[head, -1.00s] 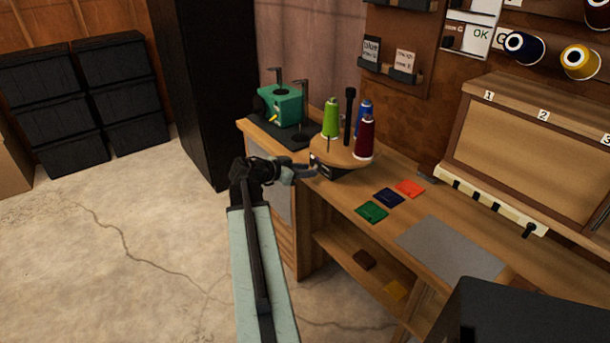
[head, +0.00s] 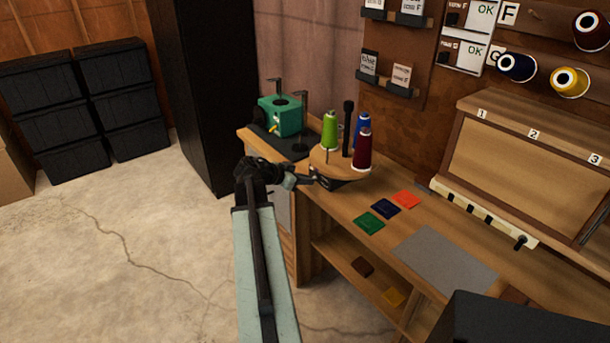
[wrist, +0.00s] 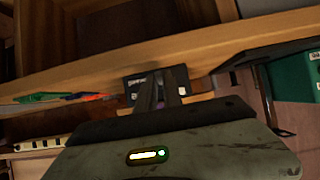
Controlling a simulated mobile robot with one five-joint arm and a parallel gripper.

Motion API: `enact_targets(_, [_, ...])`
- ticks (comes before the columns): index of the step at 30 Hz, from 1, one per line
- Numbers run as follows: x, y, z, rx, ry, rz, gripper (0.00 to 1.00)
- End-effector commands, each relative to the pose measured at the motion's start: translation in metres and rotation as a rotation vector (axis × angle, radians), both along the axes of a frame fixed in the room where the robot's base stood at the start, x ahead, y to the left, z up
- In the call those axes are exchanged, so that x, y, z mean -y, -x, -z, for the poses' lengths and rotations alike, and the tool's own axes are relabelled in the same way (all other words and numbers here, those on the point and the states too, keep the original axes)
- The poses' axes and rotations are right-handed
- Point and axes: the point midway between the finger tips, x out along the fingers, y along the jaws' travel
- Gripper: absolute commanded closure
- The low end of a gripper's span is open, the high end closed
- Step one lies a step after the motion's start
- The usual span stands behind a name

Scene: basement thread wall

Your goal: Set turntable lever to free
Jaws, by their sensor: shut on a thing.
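The round wooden turntable (head: 331,160) stands on the workbench with a green cone (head: 330,131), a blue cone (head: 361,127) and a maroon cone (head: 362,151) on it, around a dark post (head: 347,130). My gripper (head: 320,180) reaches in from the left at the turntable's front edge, just below the disc. In the wrist view my gripper (wrist: 165,92) has its fingers close together in front of a dark box with a small white label (wrist: 135,88). It is shut on the lever, which the fingers mostly hide. The lever's setting cannot be read.
A teal machine (head: 281,116) stands behind and left of the turntable. Green (head: 369,223), navy (head: 386,208) and orange (head: 407,199) squares lie to its right, beside a grey mat (head: 443,262). A wooden cabinet (head: 510,160) stands at the right.

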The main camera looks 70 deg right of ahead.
Motion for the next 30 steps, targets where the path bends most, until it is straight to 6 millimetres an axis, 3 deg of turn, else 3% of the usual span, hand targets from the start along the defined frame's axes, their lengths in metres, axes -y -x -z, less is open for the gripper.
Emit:
enact_targets(1, [0.003, -0.001, -0.013, 0.025, -0.029, 0.0, 1.0])
enact_targets(6, [0.005, 0.0, -0.021, 0.105, -0.156, -0.001, 1.0])
enact_targets(19, [0.014, 0.005, -0.029, 0.296, -0.453, -0.003, 1.0])
enact_targets(30, [0.017, 0.007, -0.03, 0.384, -0.589, -0.004, 1.0])
